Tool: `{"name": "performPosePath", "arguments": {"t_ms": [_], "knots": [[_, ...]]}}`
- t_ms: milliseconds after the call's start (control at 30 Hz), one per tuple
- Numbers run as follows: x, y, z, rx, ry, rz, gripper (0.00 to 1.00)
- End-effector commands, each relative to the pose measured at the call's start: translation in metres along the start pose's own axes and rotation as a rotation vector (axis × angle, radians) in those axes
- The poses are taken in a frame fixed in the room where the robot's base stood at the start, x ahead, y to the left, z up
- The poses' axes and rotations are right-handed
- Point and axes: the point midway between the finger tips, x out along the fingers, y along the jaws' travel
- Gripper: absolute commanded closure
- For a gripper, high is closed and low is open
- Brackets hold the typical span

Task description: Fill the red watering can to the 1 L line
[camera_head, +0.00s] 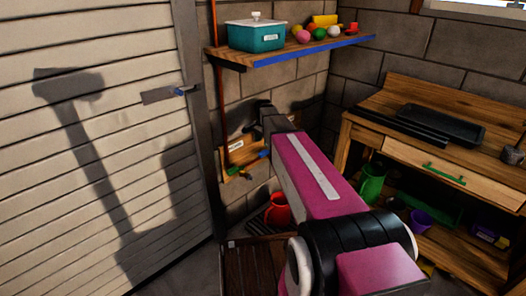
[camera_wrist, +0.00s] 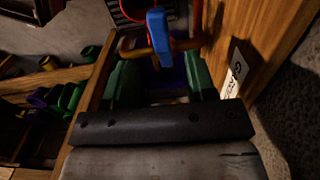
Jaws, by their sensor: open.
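The red watering can (camera_head: 277,208) is on the floor by the wall below the tap board (camera_head: 238,157), partly hidden by my arm. Its red edge also shows at the top of the wrist view (camera_wrist: 138,8). The brass tap (camera_wrist: 182,44) has a blue lever (camera_wrist: 158,35) and stands out from the wooden board (camera_wrist: 250,50). My gripper (camera_wrist: 160,62) is open, with its green fingers on either side just short of the blue lever. I cannot tell whether they touch the tap. The can's 1 L line and any water are not visible.
A wooden workbench (camera_head: 400,92) with a black tray (camera_head: 440,124) stands at the right. A green can (camera_head: 373,180) and a purple container (camera_head: 421,220) are on its lower level. A shelf (camera_head: 290,50) holds a teal cooler (camera_head: 256,35). The ribbed door (camera_head: 90,120) is at the left.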

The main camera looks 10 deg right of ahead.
Motion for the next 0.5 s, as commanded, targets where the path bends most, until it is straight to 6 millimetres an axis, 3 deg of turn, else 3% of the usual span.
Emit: {"name": "performPosePath", "arguments": {"t_ms": [300,500], "knots": [[0.050,0.000,0.000,-0.001,0.000,0.001,0.49],[0.062,0.000,0.000,-0.002,0.000,-0.001,0.49]]}}
